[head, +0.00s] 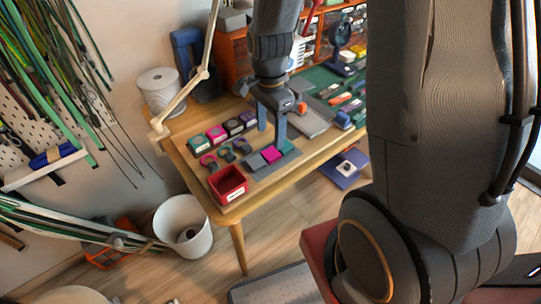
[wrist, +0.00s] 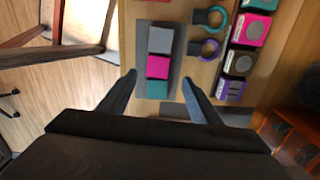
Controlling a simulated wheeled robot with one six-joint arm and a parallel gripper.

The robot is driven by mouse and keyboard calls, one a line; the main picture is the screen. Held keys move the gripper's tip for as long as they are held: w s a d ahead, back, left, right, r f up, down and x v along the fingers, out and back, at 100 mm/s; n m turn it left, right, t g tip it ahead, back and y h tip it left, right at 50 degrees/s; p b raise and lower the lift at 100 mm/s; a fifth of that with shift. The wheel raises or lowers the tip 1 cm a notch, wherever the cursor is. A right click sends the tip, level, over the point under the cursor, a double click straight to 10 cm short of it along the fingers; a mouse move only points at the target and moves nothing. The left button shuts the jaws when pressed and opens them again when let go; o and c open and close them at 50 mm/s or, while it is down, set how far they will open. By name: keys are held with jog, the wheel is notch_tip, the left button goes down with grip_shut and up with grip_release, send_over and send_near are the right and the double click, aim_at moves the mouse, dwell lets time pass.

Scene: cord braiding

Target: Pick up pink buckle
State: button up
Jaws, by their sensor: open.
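The pink buckle (head: 208,160) is a small open loop lying on the wooden table, left of a teal buckle (head: 226,155) and a purple one (head: 242,146). The wrist view shows the teal buckle (wrist: 210,17) and the purple buckle (wrist: 209,48), but not the pink one. My gripper (head: 272,126) is open and empty, pointing down above the table, to the right of the buckles. In the wrist view its fingertips (wrist: 159,77) lie either side of the grey mat with grey, pink and teal squares, seemingly above it.
A red bin (head: 228,184) stands at the table's front left corner. A row of coloured boxes, including a pink one (head: 216,133), stands behind the buckles. The mat with its pink square (head: 270,154) lies to their right. A lamp arm (head: 205,72) rises at the left edge.

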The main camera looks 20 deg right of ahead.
aim_at(271, 153)
jog(key=shift+s+d+f+p, duration=0.1)
jog(key=shift+f+p, duration=0.25)
jog(key=shift+f, duration=1.5)
jog(key=shift+s+f+p, duration=0.1)
jog(key=shift+f+p, duration=0.25)
jog(key=shift+f, duration=1.45)
jog(key=c, duration=1.1)
jog(key=shift+r+b, duration=0.55)
jog(key=shift+r, duration=4.5)
